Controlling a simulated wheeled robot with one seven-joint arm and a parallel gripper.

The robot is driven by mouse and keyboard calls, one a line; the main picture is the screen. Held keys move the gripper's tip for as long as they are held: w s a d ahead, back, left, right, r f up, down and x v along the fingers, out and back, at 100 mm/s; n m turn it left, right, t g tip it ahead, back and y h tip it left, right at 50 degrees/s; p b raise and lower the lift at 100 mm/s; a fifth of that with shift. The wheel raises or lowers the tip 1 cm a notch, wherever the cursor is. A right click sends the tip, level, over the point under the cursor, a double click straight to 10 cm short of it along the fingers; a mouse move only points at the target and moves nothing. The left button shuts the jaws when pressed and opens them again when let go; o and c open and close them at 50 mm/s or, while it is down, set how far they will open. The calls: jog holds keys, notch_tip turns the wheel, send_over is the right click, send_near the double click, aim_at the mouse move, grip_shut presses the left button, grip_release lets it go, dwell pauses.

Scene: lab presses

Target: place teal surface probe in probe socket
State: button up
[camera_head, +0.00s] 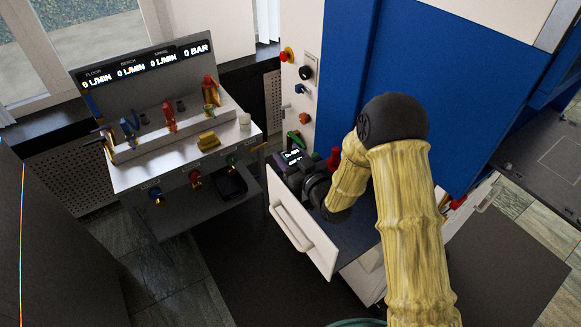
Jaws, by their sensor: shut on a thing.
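My gripper (316,188) is a dark shape at the end of my arm, low over the open white drawer. Its fingertips are mostly hidden by my wrist and the dark parts around it. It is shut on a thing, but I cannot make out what. A small dark device with a lit display (292,156) stands at the back left of the drawer, close to the gripper. I cannot pick out the teal surface probe or the probe socket in this view.
The drawer front (300,222) has a white handle. A red object (333,158) stands behind my gripper. A blue cabinet (455,90) rises behind my arm. A white panel (300,70) carries several knobs. At left, a bench (185,165) holds coloured fittings and a flow display.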

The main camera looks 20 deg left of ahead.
jog(key=shift+f, duration=0.15)
jog(key=shift+f, duration=0.1)
jog(key=shift+f+p, duration=0.6)
jog(key=shift+f, duration=1.35)
jog(key=shift+f, duration=0.15)
jog(key=o, duration=1.1)
jog(key=shift+s, duration=0.1)
jog(key=shift+c, duration=0.2)
